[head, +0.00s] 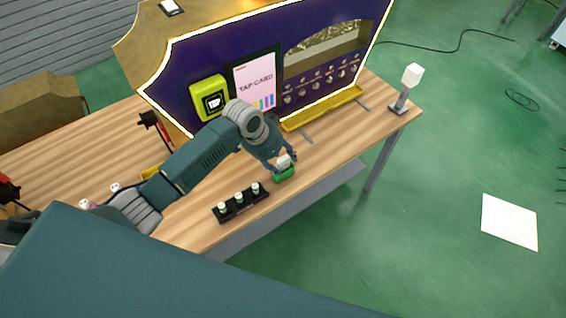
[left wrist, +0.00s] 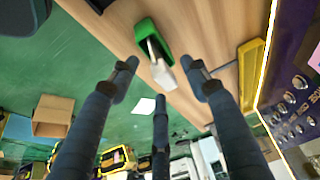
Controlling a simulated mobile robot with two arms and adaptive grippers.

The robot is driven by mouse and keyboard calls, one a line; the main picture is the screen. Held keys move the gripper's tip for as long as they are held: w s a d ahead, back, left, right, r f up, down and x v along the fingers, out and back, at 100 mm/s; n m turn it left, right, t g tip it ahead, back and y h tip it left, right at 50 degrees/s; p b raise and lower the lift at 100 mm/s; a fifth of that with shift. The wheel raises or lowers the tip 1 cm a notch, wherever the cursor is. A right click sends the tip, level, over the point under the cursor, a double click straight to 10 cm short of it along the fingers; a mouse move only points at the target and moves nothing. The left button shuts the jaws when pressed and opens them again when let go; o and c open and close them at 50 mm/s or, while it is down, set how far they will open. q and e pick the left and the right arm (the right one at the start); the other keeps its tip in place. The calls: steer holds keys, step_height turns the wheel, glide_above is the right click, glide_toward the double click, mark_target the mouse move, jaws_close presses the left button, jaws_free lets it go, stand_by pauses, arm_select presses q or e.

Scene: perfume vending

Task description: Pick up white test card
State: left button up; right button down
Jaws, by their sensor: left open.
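The white test card (head: 284,161) stands upright in a small green holder (head: 284,175) on the wooden table. In the left wrist view the white card (left wrist: 162,72) sticks out of the green holder (left wrist: 145,30). My left gripper (head: 286,157) is at the card in the head view, with its fingers around its upper part. In the left wrist view the left gripper (left wrist: 160,68) is open, its fingers spread to either side of the card. Contact with the card cannot be made out. My right gripper is not in view.
A black rack (head: 241,205) with several small bottles stands left of the holder. The purple vending machine (head: 210,58) with a yellow card reader (head: 209,97) stands behind. A white-headed stand (head: 405,90) is at the table's right end. A white sheet (head: 510,222) lies on the floor.

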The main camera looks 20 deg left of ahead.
mark_target(283, 167)
arm_select(q)
steer(key=shift+x, duration=1.4)
jaws_close()
steer(key=shift+r, duration=0.1)
